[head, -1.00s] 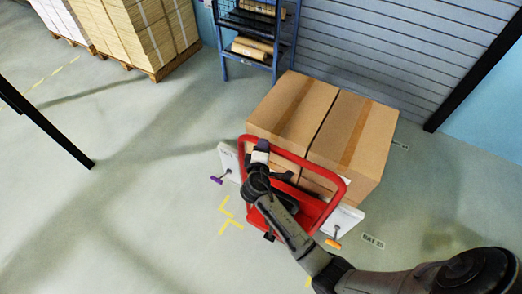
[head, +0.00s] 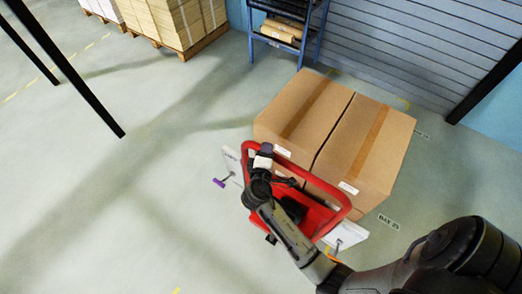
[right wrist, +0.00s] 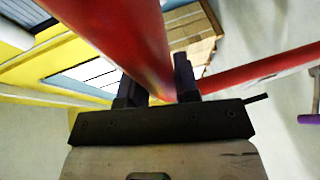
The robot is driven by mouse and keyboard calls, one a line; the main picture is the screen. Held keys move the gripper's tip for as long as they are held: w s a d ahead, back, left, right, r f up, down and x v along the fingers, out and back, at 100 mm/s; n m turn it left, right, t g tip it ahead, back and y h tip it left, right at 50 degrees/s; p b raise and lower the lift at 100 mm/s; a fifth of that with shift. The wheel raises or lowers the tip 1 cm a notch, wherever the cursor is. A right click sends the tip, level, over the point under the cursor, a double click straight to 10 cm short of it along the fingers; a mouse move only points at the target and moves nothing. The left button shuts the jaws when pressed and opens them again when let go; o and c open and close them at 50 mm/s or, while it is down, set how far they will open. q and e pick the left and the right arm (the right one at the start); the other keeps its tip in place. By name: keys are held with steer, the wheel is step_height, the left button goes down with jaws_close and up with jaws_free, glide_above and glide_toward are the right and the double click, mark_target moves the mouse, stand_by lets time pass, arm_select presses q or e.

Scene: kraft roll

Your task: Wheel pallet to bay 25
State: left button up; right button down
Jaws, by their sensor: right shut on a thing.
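Two large brown cartons (head: 335,140) stand side by side on a low load base behind a red pallet truck frame (head: 327,226). The pallet under them is mostly hidden. A floor label (head: 389,222), reading about "BAY 25", lies right of the cartons. My left gripper is out of view.
A blue shelf rack (head: 290,30) with brown rolls stands behind the cartons, beside a grey slatted shutter (head: 410,40). Black posts (head: 75,75) cross the upper left. The floor to the left is clear.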

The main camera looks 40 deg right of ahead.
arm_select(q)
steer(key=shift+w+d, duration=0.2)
arm_select(e)
steer(key=shift+s+d+f, duration=0.15)
steer(key=shift+d+f, duration=0.15)
steer(key=shift+d, duration=0.4)
steer(key=c, duration=1.2)
jaws_free()
steer(key=shift+s+d, duration=0.1)
steer(key=shift+o, duration=0.9)
steer(key=shift+s, duration=0.15)
steer(key=shift+o, duration=0.8)
steer(key=shift+r, duration=0.1)
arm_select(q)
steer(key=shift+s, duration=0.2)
arm_select(e)
steer(key=shift+a+r, duration=0.15)
steer(key=shift+a, duration=0.05)
